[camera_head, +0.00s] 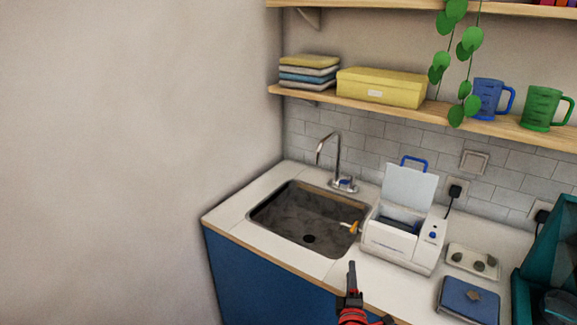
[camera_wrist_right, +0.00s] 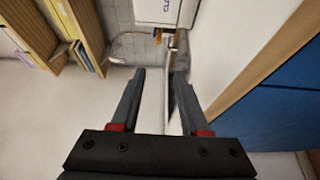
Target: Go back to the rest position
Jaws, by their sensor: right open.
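My right gripper (camera_head: 352,272) is in front of the counter's front edge, at the bottom middle of the head view. In the right wrist view its two dark fingers (camera_wrist_right: 158,80) stand apart with nothing held between them. My left gripper is in neither view. A white machine (camera_head: 396,240) with its lid raised stands on the counter beyond the right gripper. It also shows at the top of the right wrist view (camera_wrist_right: 158,10).
A sink (camera_head: 265,223) with a tap (camera_head: 338,160) is left of the machine. A white tray with stones (camera_head: 455,254) and a blue box (camera_head: 470,300) lie to its right. Wooden shelves (camera_head: 390,105) hang above. Room left of the blue cabinet (camera_head: 240,280) looks clear.

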